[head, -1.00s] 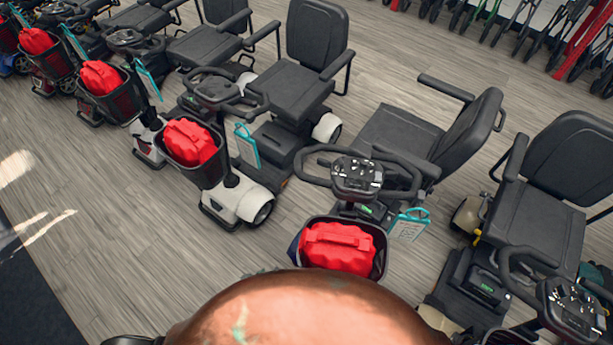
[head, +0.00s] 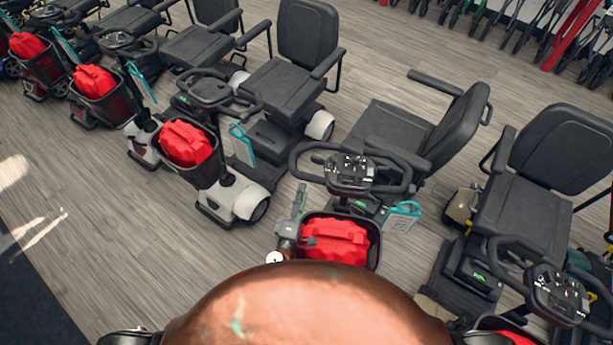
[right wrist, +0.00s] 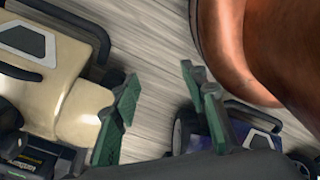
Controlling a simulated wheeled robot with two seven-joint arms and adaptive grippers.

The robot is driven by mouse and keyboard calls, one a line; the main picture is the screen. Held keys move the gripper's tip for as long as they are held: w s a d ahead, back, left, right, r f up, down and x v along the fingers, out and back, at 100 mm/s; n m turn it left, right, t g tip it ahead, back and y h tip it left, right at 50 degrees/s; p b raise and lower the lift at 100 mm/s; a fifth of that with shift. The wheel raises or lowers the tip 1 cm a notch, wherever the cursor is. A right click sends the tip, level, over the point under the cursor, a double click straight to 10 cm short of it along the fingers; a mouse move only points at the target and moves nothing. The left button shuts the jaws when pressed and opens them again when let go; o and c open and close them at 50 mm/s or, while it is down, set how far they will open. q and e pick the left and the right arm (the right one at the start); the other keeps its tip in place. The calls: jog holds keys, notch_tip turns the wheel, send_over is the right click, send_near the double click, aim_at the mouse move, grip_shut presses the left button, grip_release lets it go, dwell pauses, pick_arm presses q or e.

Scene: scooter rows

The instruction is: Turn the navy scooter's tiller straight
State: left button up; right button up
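The navy scooter stands at the centre of the head view, its body mostly hidden. Its tiller (head: 350,172) has a black loop handlebar lying nearly level across the picture, above a basket with a red bag (head: 335,242). Its seat (head: 385,135) faces left, with the backrest to the right. Part of the blue body (right wrist: 188,132) shows in the right wrist view. My left gripper (head: 299,203) is just left of the basket, below the handlebar's left end; its finger gap is unclear. My right gripper (right wrist: 160,105) is open, with bare floor between its green fingers.
A white scooter (head: 240,198) with a red bag stands left of it. A beige scooter (right wrist: 75,105) is close beside my right gripper. Another black tiller (head: 555,295) is at lower right. More scooters line the upper left. Grey floor (head: 120,230) is clear at left.

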aim_at(307, 176)
pick_arm(q)
jog(key=x, duration=0.7)
jog(key=shift+w+d, duration=0.1)
jog(key=shift+w, duration=0.15)
jog(key=shift+c, duration=0.3)
grip_shut()
